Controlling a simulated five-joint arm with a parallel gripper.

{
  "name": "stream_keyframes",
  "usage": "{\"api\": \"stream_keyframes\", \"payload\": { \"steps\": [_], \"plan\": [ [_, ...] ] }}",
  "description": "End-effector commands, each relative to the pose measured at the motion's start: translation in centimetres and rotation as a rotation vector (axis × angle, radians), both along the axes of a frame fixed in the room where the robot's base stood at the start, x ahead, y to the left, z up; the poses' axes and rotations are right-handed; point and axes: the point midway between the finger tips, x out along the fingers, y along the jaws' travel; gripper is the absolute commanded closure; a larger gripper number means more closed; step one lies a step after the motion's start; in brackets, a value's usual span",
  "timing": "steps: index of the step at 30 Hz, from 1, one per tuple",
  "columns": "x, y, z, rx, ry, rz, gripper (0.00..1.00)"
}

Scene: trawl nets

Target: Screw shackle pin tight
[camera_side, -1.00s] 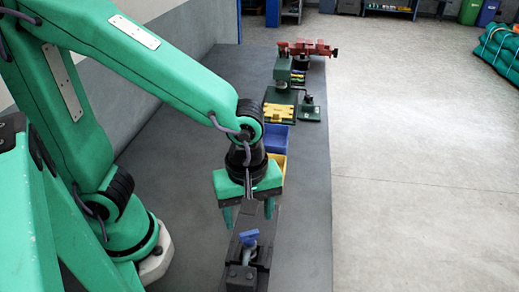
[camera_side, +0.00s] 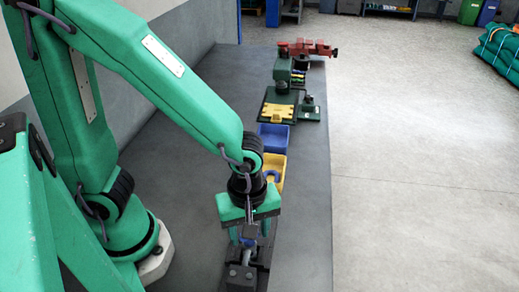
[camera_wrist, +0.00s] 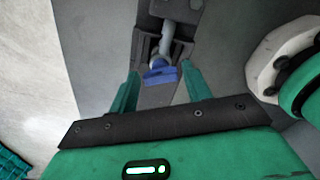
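A blue shackle pin head (camera_wrist: 160,74) shows in the wrist view, at the near end of a grey metal shackle (camera_wrist: 167,45). The shackle sits in a dark fixture (camera_wrist: 187,12) on the bench; the fixture also shows in the side view (camera_side: 242,275). My gripper (camera_wrist: 158,80) is open, with one green finger on each side of the blue head and a gap on both sides. In the side view my gripper (camera_side: 250,240) is low over the fixture, and its fingers partly hide the pin and shackle. How far the pin is threaded cannot be told.
Behind my gripper on the bench stand a yellow bin (camera_side: 274,176) with something blue in it and a blue bin (camera_side: 272,136). Farther back are a green stand with a yellow block (camera_side: 276,112) and a red vise (camera_side: 305,48). The bench's left part is clear.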

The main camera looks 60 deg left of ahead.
Motion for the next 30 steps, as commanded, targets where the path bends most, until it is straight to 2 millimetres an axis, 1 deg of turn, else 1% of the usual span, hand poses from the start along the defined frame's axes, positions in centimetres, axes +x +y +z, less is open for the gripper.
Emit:
{"api": "stream_keyframes", "payload": {
  "steps": [1, 4, 5, 17, 23, 30],
  "plan": [
    [0.0, 0.0, 0.01, 0.0, 0.0, 0.0, 0.62],
    [0.0, 0.0, 0.02, 0.0, 0.0, 0.0, 0.81],
    [0.0, 0.0, 0.02, 0.0, 0.0, 0.0, 0.85],
    [-0.02, 0.01, 0.03, 0.0, 0.0, -0.046, 0.85],
    [-0.05, 0.03, 0.03, 0.0, 0.0, -0.143, 0.85],
    [-0.12, 0.06, 0.03, 0.0, 0.0, -0.33, 0.85]
  ]
}}
